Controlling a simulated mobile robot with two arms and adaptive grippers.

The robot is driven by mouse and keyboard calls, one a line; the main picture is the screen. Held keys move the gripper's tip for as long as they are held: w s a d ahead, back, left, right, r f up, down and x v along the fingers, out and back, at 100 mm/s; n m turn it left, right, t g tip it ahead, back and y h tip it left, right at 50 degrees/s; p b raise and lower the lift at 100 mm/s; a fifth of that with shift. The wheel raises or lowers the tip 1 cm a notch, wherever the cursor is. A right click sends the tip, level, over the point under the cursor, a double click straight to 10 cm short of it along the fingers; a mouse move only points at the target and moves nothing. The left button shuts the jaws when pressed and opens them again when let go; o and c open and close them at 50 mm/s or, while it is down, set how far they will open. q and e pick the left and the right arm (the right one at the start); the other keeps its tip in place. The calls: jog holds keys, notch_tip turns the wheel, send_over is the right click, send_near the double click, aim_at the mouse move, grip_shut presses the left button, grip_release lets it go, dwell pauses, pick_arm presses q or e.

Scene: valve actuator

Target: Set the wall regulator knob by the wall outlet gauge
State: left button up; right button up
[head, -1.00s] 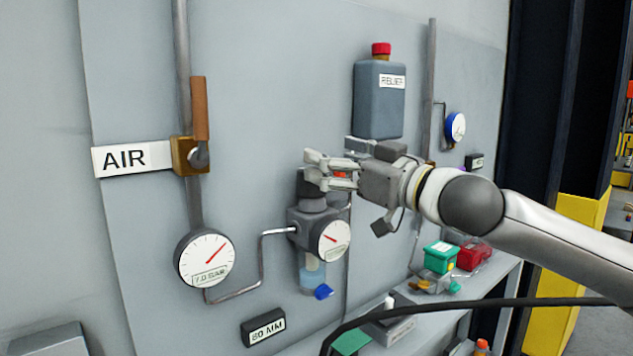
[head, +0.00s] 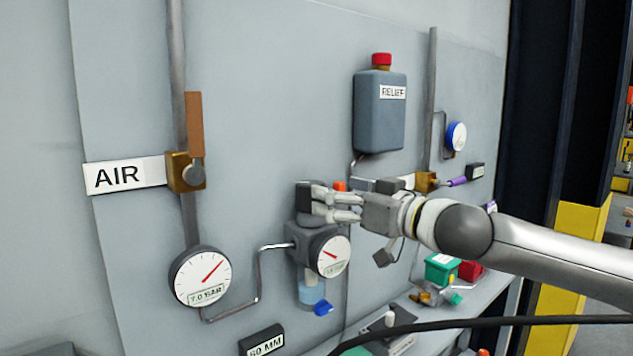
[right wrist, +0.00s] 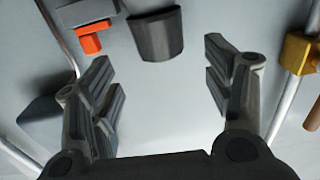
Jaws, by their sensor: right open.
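The regulator knob (head: 305,199) is a dark cap on top of the grey wall regulator body (head: 309,238). It also shows in the right wrist view (right wrist: 156,36), ahead of the fingers. The white outlet gauge (head: 331,255) is on the regulator's front; its red needle points to the upper left, and its numbers are too small to read. My right gripper (head: 333,204) is at the knob's height, its fingertips overlapping the knob's right edge in the head view. In the right wrist view the right gripper (right wrist: 162,90) is open and empty, the knob beyond its fingertips. My left gripper is out of view.
A 7.0 bar gauge (head: 200,277) and the AIR valve with brown lever (head: 195,125) are at left. A RELIEF tank (head: 380,110) hangs above my right arm. An orange-red part (right wrist: 90,38) is beside the knob. A shelf with small parts is below.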

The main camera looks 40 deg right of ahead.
aim_at(304, 200)
jog(key=w+p, duration=0.2)
jog(key=w, duration=0.1)
jog(key=w+p, duration=0.2)
jog(key=shift+w+a+r, duration=0.15)
jog(key=shift+a, duration=0.2)
jog(key=shift+w+a+p, duration=0.1)
jog(key=shift+w+p, duration=0.25)
jog(key=shift+w, duration=0.2)
jog(key=shift+f, duration=0.2)
jog(key=shift+c, duration=0.4)
jog(key=c, duration=0.9)
jog(key=shift+c, duration=0.2)
